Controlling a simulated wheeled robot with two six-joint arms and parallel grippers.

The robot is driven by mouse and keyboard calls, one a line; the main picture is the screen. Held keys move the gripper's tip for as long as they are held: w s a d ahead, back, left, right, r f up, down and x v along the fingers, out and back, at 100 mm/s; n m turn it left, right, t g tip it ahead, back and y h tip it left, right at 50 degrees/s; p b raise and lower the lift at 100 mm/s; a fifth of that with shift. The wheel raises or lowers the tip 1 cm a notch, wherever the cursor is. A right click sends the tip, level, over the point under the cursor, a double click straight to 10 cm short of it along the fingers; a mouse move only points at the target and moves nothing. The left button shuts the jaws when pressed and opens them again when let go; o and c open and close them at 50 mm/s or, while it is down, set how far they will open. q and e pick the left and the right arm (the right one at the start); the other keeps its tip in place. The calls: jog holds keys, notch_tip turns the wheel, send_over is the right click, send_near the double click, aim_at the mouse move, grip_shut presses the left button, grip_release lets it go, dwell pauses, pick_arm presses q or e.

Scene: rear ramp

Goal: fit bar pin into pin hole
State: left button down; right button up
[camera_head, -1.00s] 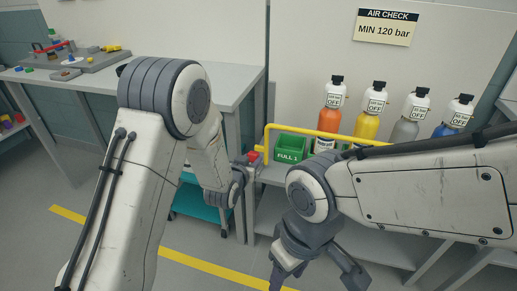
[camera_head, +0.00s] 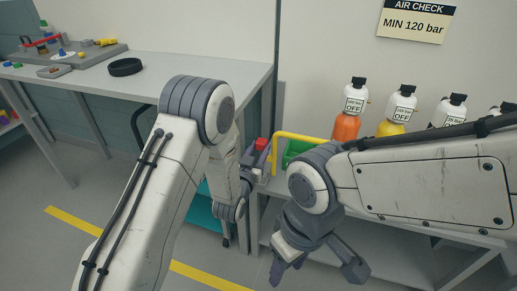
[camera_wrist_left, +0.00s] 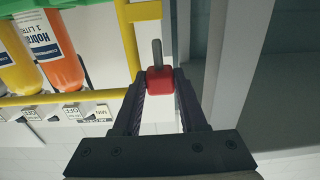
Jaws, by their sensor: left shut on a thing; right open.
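The bar pin is a red block with a thin grey metal pin. In the left wrist view the red block (camera_wrist_left: 160,80) sits between the fingertips of my left gripper (camera_wrist_left: 161,88), which is shut on it, and the pin (camera_wrist_left: 157,50) points up the picture. In the head view the red block (camera_head: 262,144) shows at the tip of my left gripper (camera_head: 253,162), beside the left end of the yellow bar (camera_head: 285,134). The pin tip lies right of the bar, apart from it in the picture. I cannot make out the pin hole. My right gripper (camera_head: 317,270) is open and empty, lower down.
Bottles with OFF tags, including an orange one (camera_head: 346,126) and a yellow one (camera_head: 391,128), stand behind the bar. A green bin (camera_head: 297,148) is partly hidden by my right arm. A grey workbench (camera_head: 210,84) with a black ring (camera_head: 125,67) stands at left.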

pick_arm(q)
jog(key=shift+s+f+b, duration=0.1)
jog(key=shift+f+b, duration=2.55)
jog(key=shift+f, duration=0.35)
jog(key=shift+b, duration=0.35)
jog(key=shift+f+b, duration=2.05)
jog(key=shift+f, duration=0.15)
jog(key=shift+c, duration=1.9)
grip_release()
jog(key=p+v, duration=0.1)
jog(key=v, duration=0.9)
jog(key=shift+s, duration=0.25)
